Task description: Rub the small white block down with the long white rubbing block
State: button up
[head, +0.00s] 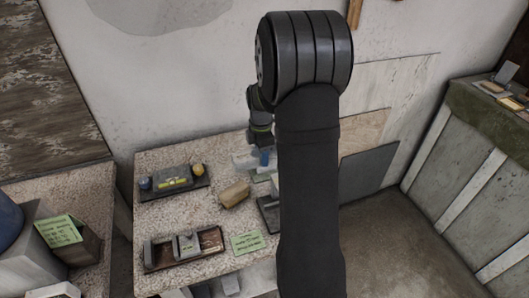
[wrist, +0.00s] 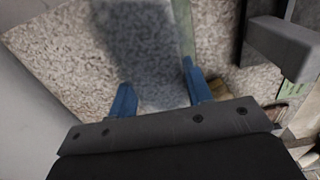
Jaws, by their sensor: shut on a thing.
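My gripper (head: 262,158) is over the back right of the speckled table, partly hidden by my arm in the head view. A pale piece (head: 243,162) also shows beside the fingers in the head view. I cannot tell the small white block for sure. A grey-white block (head: 187,246) sits in the brown front tray (head: 212,242); what lies under the gripper is hidden.
A tan block (head: 234,194) and a green note (head: 247,242) lie on the table. A grey bar (wrist: 285,45) stands close on the right in the wrist view.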

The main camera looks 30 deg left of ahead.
jog(key=shift+s+a+f, duration=0.15)
jog(key=shift+s+a, duration=0.55)
jog(key=shift+s, duration=0.1)
jog(key=shift+w+d+r, duration=0.15)
jog(key=shift+w+d, duration=0.65)
jog(key=shift+w, duration=0.05)
jog(key=shift+w+d+r, duration=0.15)
jog(key=shift+w+d, duration=0.6)
jog(key=shift+w, duration=0.05)
jog(key=shift+f, duration=0.1)
jog(key=shift+s+a+f, duration=0.1)
jog(key=shift+s+a, duration=1.5)
jog(key=shift+w+d+r, duration=0.75)
jog(key=shift+w+d, duration=0.05)
